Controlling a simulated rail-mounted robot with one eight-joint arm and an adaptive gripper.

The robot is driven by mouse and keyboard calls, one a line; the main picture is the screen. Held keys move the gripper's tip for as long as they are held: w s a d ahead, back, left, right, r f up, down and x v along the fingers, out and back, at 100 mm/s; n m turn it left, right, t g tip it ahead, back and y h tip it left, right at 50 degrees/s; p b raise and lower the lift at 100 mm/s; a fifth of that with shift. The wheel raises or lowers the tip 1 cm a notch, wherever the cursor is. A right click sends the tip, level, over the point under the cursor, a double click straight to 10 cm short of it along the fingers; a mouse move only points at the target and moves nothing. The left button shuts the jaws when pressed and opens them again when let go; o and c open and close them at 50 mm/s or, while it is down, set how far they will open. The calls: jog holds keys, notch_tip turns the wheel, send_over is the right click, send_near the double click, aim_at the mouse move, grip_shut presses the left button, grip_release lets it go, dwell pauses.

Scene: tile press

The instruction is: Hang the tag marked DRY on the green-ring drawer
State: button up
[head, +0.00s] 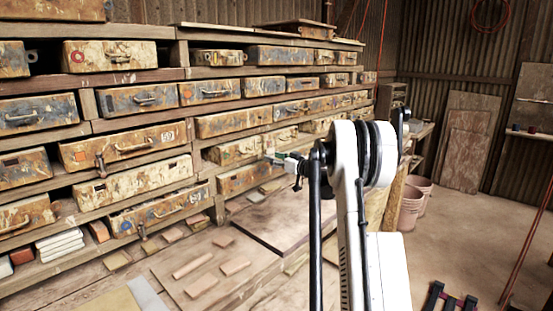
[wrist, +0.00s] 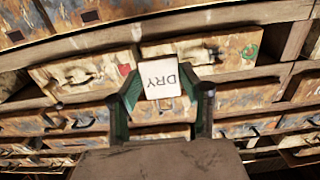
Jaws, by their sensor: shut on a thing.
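My gripper (wrist: 163,92) is shut on a white square tag (wrist: 160,79) marked DRY, held between its green-sided fingers. The lettering appears upside down in the wrist view. The green-ring drawer (wrist: 232,68) is ahead, at the upper right of the wrist view, with a green ring near its right end and a dark handle left of it. The tag overlaps the drawer's left part in the picture; I cannot tell the gap. In the head view my gripper (head: 285,161) is in front of the lower middle drawers, and the green ring cannot be made out.
A drawer with a red mark (wrist: 82,76) is left of the tag in the wrist view. Rows of worn drawers fill the shelving. A low wooden bench (head: 260,222) with loose tiles (head: 201,285) lies below. Pink buckets (head: 411,206) stand right of my arm.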

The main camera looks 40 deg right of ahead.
jog(key=w+f, duration=0.1)
jog(key=w, duration=0.5)
jog(key=shift+w+a+f, duration=0.15)
jog(key=shift+a+f, duration=0.1)
jog(key=shift+a, duration=0.05)
dwell(0.5)
dwell(0.7)
jog(key=o, duration=0.8)
jog(key=s, duration=0.8)
jog(key=s+d, duration=0.1)
jog(key=s, duration=0.3)
jog(key=shift+d, duration=0.1)
